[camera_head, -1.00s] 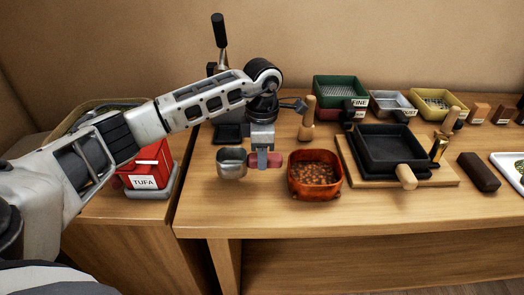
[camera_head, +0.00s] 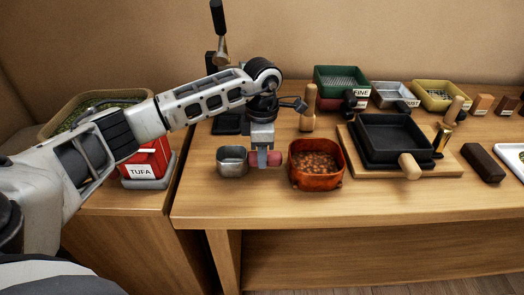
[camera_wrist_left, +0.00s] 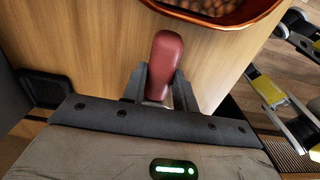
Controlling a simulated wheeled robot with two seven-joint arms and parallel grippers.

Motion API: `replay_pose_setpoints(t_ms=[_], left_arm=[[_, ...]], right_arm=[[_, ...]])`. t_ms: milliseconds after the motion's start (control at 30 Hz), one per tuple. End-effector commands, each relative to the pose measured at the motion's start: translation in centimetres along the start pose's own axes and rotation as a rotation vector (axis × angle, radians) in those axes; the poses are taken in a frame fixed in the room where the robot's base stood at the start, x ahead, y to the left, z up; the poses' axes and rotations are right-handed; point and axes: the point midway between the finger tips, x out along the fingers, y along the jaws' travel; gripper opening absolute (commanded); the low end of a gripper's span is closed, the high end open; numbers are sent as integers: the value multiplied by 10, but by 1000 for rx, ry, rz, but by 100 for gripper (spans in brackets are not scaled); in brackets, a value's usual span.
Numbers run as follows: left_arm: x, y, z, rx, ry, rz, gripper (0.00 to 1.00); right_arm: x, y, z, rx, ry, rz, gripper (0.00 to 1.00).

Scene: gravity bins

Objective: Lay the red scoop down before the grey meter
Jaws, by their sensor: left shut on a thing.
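The red scoop has a grey metal cup (camera_head: 232,163) and a dark red handle (camera_head: 275,158). My left gripper (camera_head: 262,158) points down and is shut on the handle, which also shows between the fingers in the left wrist view (camera_wrist_left: 164,62). The cup lies to the left of the gripper; I cannot tell whether it touches the table. Behind it is a flat dark grey square device (camera_head: 227,124), beside a post with a black-gripped lever (camera_head: 218,18); I cannot tell for sure which is the grey meter. My right gripper is not in view.
An orange-red bowl of brown pellets (camera_head: 316,180) stands close to the handle's right end. A black pan (camera_head: 392,138) sits on a wooden board, with labelled bins behind. A red TUFA box (camera_head: 147,160) stands at left. The table front (camera_head: 350,207) is clear.

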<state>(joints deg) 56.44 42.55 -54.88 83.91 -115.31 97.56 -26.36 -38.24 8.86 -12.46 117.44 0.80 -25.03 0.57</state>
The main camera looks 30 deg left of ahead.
Motion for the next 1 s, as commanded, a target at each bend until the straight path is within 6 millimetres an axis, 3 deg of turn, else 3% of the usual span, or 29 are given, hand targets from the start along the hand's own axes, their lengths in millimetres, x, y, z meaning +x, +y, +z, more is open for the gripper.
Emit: replay_pose_setpoints(t_ms=[400, 433, 500, 1000], left_arm=[[7, 0, 0, -1, 0, 1, 0], [6, 0, 0, -1, 0, 1, 37], [6, 0, 0, -1, 0, 1, 54], [6, 0, 0, 0, 0, 0, 54]], right_arm=[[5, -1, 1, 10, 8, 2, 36], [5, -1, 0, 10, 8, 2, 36], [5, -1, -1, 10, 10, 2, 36], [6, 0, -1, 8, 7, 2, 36]])
